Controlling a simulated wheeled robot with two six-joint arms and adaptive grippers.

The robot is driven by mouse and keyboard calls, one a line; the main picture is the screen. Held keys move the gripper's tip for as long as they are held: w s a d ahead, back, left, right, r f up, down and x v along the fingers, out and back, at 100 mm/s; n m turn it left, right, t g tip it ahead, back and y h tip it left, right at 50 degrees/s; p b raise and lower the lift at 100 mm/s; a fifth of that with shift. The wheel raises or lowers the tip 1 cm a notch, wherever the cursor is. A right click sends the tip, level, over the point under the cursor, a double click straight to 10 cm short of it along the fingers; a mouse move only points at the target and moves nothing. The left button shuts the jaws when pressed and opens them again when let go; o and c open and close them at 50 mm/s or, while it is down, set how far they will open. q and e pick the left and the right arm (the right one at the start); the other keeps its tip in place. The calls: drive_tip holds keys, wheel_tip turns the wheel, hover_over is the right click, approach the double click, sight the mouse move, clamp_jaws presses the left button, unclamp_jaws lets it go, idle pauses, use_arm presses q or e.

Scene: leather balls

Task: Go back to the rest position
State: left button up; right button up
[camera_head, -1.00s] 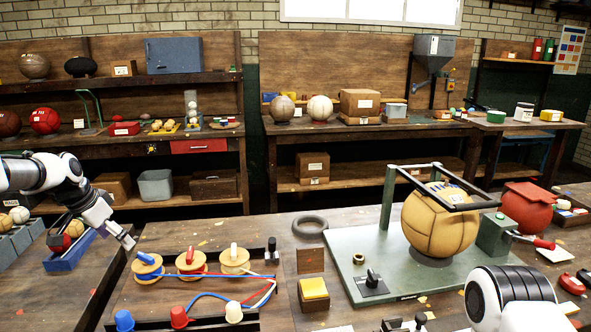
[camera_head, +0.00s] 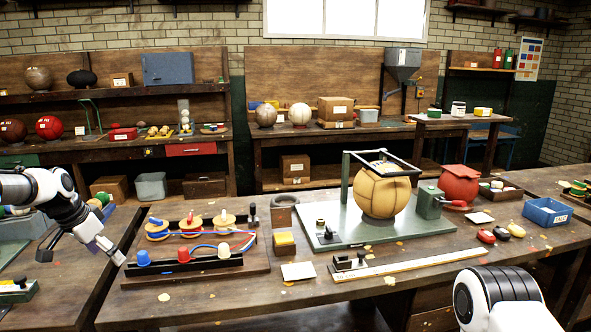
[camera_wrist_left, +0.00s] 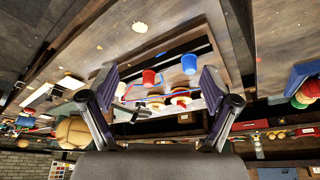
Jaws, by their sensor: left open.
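My left gripper (camera_head: 84,254) is at the left of the head view, its fingers spread wide and empty. It hangs over the left end of the front workbench (camera_head: 200,308), left of the thread-spool board (camera_head: 258,262). In the left wrist view my left gripper (camera_wrist_left: 157,80) also shows open, with nothing between the fingertips but the distant board with its blue and red cups (camera_wrist_left: 149,77). Part of my right arm shows at the lower right of the head view; its gripper is out of sight.
A green press plate (camera_head: 340,232) carries a tan leather ball (camera_head: 382,192) under a dark frame. A red ball-shaped item (camera_head: 458,186) and a blue tray (camera_head: 547,212) stand to the right. Shelved benches line the back wall. The bench's front edge is mostly bare.

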use_arm(q)
wheel_tip(320, 180, down, 8)
drive_tip(key=d+g, duration=0.2)
drive_tip(key=s+d+f+g, duration=0.2)
drive_tip(key=s+d+f, duration=0.25)
drive_tip(key=f, duration=0.25)
drive_tip(key=s+d+f+m+g, duration=0.1)
drive_tip(key=s+d+f, duration=0.2)
drive_tip(key=s+f, duration=0.3)
drive_tip(key=s+d+f+g, duration=0.2)
drive_tip(key=s+d+f, duration=0.2)
drive_tip(key=f, duration=0.4)
drive_tip(key=s+d+f+n+t, duration=0.1)
drive_tip(key=s+d+f+n, duration=0.1)
drive_tip(key=s, duration=0.6)
drive_tip(key=s+d+f+n+t+y, duration=0.1)
drive_tip(key=s+d+f+n, duration=0.1)
drive_tip(key=s, duration=0.7)
drive_tip(key=s+d+f+n+t, duration=0.1)
drive_tip(key=s+d+f+n, duration=0.1)
drive_tip(key=s, duration=0.7)
drive_tip(key=shift+d+f+y, duration=0.4)
drive_tip(key=shift+d+f, duration=0.2)
drive_tip(key=shift+d, duration=0.05)
drive_tip(key=shift+c, duration=0.3)
